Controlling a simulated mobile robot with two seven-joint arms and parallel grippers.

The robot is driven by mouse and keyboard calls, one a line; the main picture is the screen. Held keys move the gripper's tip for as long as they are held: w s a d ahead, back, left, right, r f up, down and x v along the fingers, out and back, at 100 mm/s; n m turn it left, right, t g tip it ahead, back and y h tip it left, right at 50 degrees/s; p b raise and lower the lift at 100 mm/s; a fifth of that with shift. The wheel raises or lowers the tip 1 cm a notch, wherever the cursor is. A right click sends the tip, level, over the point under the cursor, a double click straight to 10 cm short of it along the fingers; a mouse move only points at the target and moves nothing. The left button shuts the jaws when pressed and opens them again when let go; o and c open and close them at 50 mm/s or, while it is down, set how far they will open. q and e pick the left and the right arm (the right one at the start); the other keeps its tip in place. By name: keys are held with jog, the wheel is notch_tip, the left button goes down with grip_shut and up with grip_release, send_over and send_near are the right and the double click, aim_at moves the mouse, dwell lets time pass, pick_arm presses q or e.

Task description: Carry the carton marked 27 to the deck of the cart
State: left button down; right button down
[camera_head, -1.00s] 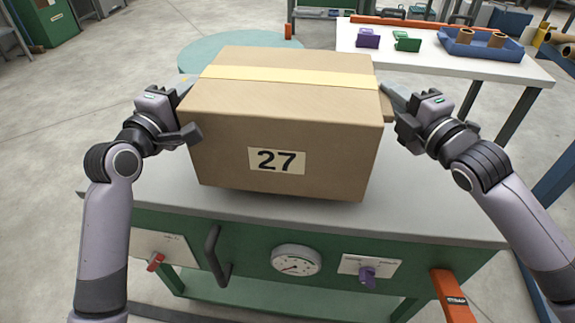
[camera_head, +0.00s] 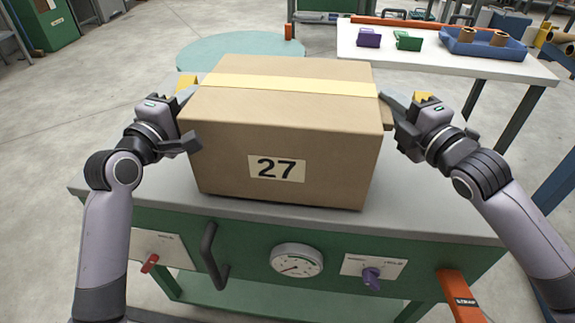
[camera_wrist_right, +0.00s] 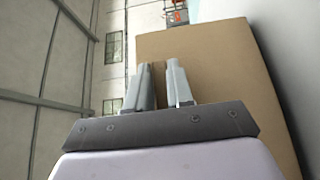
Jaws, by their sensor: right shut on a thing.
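The brown carton marked 27 (camera_head: 275,120) is upright over the grey top (camera_head: 440,215) of a green bench-like unit, its numbered side facing me. A thin dark shadow lies under its front edge; whether it fully rests there is unclear. My right gripper (camera_head: 392,108) is shut on the carton's right side, on a projecting brown piece. In the right wrist view its fingers (camera_wrist_right: 164,87) are close together against the carton (camera_wrist_right: 215,75). My left gripper (camera_head: 190,120) is at the carton's left side; its grip is hidden. I cannot identify the cart with certainty.
The unit's front has a dark handle (camera_head: 213,256), a gauge (camera_head: 297,260) and knobs. Yellow pieces (camera_head: 186,83) show behind both grippers. A white table (camera_head: 445,65) with a blue tray (camera_head: 484,46) stands behind right.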

pick_arm(q)
jog(key=shift+f+b, duration=0.5)
jog(key=shift+b, duration=0.05)
pick_arm(e)
jog(key=shift+f, duration=0.5)
pick_arm(q)
jog(key=c, duration=1)
grip_release()
pick_arm(e)
jog(key=c, duration=1)
grip_release()
pick_arm(q)
jog(key=v, duration=1.2)
pick_arm(e)
jog(key=v, duration=1.2)
pick_arm(q)
jog(key=shift+s, duration=0.1)
pick_arm(e)
jog(key=shift+s, duration=0.1)
